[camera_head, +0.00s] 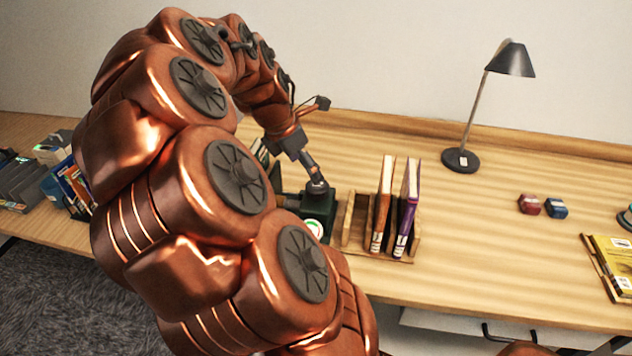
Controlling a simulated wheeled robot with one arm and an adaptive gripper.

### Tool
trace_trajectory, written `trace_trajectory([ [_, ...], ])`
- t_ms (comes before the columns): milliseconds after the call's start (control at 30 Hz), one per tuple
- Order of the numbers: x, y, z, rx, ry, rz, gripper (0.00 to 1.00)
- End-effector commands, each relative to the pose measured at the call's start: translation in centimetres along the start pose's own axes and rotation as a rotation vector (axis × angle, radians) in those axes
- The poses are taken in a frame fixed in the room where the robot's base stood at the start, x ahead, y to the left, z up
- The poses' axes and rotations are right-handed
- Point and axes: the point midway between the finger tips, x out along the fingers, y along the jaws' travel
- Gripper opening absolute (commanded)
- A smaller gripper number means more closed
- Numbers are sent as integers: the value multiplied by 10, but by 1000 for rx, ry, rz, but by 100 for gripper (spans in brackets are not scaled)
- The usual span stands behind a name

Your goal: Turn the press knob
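A dark green press (312,210) stands on the wooden desk, left of a wooden book rack. A round white, red and green dial (313,228) shows on its front. A small dark knob with a pale top (317,188) sits on top of the press. My gripper (314,178) points down at the knob from the upper left, with its tip at or just above it. I cannot tell whether it touches the knob or how its fingers stand. My arm hides much of the press's left side.
The wooden rack (352,224) holds an orange book (383,205) and a purple book (407,208) close to the right. A black lamp (461,160) stands at the back. Red (529,204) and blue (556,208) small objects lie further right. The desk between is clear.

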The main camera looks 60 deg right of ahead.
Motion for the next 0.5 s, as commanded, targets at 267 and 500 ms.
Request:
trace_trajectory([
  [267, 29, 0, 1, -5, -1, -3, 84],
  [500, 62, 0, 1, -4, -1, -1, 84],
])
